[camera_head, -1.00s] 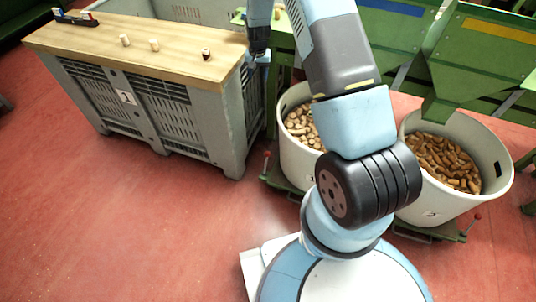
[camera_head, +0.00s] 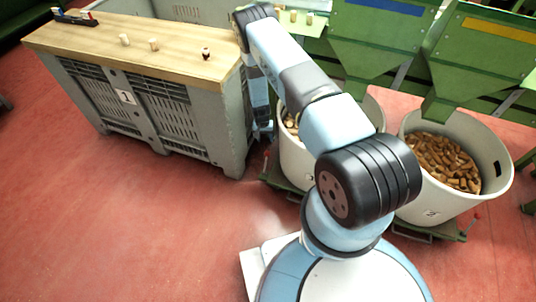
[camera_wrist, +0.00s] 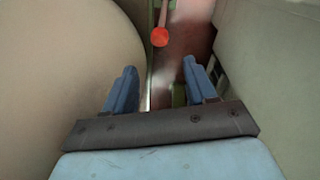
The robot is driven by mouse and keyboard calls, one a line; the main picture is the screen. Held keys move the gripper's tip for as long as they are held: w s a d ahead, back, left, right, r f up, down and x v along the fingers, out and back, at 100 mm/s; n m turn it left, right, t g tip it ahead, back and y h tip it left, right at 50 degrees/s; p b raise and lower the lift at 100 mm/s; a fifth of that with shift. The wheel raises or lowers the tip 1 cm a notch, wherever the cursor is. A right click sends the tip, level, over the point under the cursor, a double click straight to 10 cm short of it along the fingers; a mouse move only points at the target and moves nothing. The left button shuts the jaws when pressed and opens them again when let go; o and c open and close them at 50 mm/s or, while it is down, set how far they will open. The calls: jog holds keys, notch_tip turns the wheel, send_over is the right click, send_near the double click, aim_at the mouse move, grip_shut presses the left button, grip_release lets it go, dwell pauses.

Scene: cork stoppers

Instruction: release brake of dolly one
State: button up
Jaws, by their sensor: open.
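Dolly one (camera_head: 284,182) is a low green platform under the left grey-white tub (camera_head: 296,160). Its brake lever has a round red knob (camera_wrist: 160,37), seen in the wrist view beyond the fingertips, near the top and slightly left of centre. My gripper (camera_head: 263,133) points down in the gap between the tub and the grey crate. In the wrist view, my gripper (camera_wrist: 160,78) shows two blue fingers apart, with nothing between them. The knob is not touched by the fingers. The lower end of the lever is not clear.
The grey crate (camera_head: 232,128) with a wooden top stands close on the left, its wall near the fingers. The tub wall (camera_wrist: 70,70) is close on the other side. A second tub (camera_head: 415,190) of corks stands right. Red floor in front is open.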

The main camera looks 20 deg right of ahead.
aim_at(267, 153)
jog(key=f, duration=0.9)
jog(key=d+f, duration=0.1)
jog(key=f, duration=0.4)
jog(key=shift+s+d, duration=0.1)
jog(key=shift+s, duration=0.15)
